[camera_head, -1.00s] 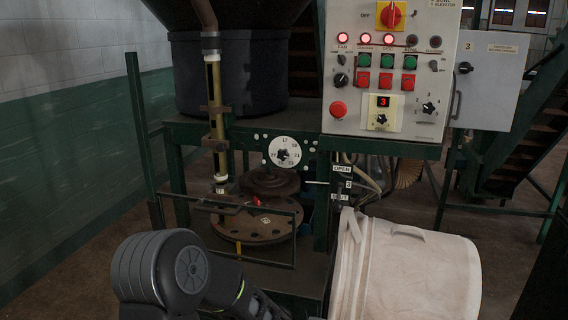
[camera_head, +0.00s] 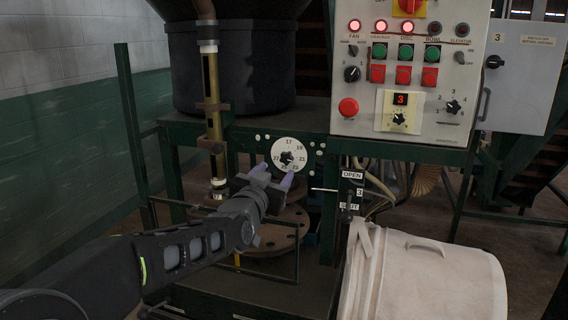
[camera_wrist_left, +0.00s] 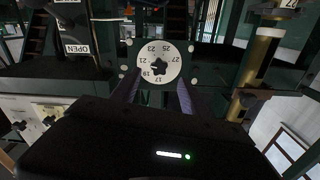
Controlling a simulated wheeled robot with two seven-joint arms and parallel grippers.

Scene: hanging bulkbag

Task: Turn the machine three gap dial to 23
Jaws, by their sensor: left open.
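The gap dial (camera_head: 290,149) is a white round plate with numbers from 17 to 27 and a black star-shaped knob (camera_head: 287,159) at its centre. It is on the green frame below the control panel. It also shows in the left wrist view (camera_wrist_left: 168,51), upside down, with its knob (camera_wrist_left: 158,68). I cannot tell which number the knob points at. My left gripper (camera_head: 274,174) is open, its two purple fingers just below and in front of the dial. In the left wrist view the left gripper's fingers (camera_wrist_left: 158,88) stand apart on either side of the knob's line, holding nothing. My right gripper is out of view.
The control panel (camera_head: 380,95) with buttons and a red "3" display is above right. A whitish bin (camera_head: 425,275) stands at the lower right. A yellowish vertical pipe (camera_head: 213,95) stands left of the dial. Rusty round plates (camera_head: 285,232) lie below, behind a thin green rail.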

